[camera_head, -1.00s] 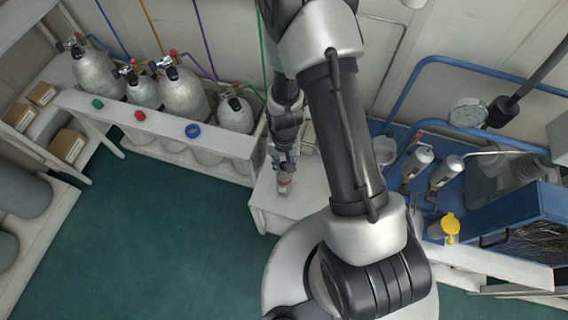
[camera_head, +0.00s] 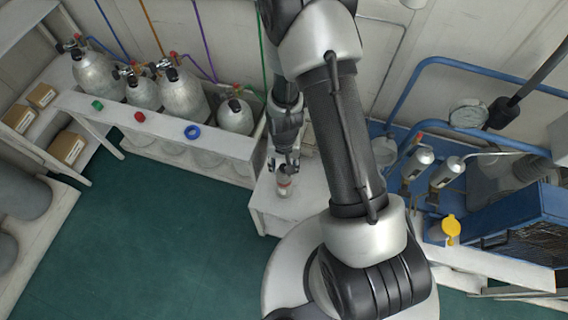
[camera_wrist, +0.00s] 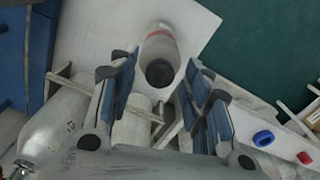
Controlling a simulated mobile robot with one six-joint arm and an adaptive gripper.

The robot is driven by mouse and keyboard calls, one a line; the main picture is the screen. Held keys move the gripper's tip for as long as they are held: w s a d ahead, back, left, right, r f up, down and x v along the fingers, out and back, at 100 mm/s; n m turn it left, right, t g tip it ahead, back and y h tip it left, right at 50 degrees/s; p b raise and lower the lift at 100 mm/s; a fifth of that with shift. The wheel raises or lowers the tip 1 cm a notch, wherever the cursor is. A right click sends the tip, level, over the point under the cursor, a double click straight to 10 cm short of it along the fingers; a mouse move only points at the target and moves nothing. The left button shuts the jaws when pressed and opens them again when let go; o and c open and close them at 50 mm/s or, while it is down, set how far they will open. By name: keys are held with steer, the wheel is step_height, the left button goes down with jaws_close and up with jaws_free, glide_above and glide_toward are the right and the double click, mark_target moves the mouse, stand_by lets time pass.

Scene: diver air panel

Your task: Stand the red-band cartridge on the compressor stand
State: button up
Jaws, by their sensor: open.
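The red-band cartridge (camera_head: 284,188) stands, as far as I can tell upright, on a small white table (camera_head: 262,212) in the middle of the head view. In the wrist view the cartridge (camera_wrist: 160,48) is pale with a red band and a dark round end facing the camera. My gripper (camera_head: 284,162) is just above the cartridge. Its jaws (camera_wrist: 160,84) are open, one finger on each side of the dark end, with gaps visible. A blue bench (camera_head: 410,205) at right carries compressor equipment; I cannot tell which part is the compressor stand.
Two silver canisters (camera_head: 446,173) and a yellow-capped part (camera_head: 450,230) are on the blue bench. A white rack (camera_head: 215,150) with grey cylinders (camera_head: 183,94) stands left of the table. The green floor (camera_head: 150,235) is clear. My arm hides part of the middle.

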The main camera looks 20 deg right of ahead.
steer(key=s+r+n+t+p, duration=0.25)
steer(key=r+p, duration=0.25)
steer(key=r, duration=2.8)
steer(key=s+r+n+t, duration=0.1)
steer(key=s+r+t, duration=0.1)
steer(key=s+r, duration=0.8)
steer(key=s, duration=0.2)
steer(key=shift+s+n, duration=0.35)
steer(key=shift+s, duration=0.05)
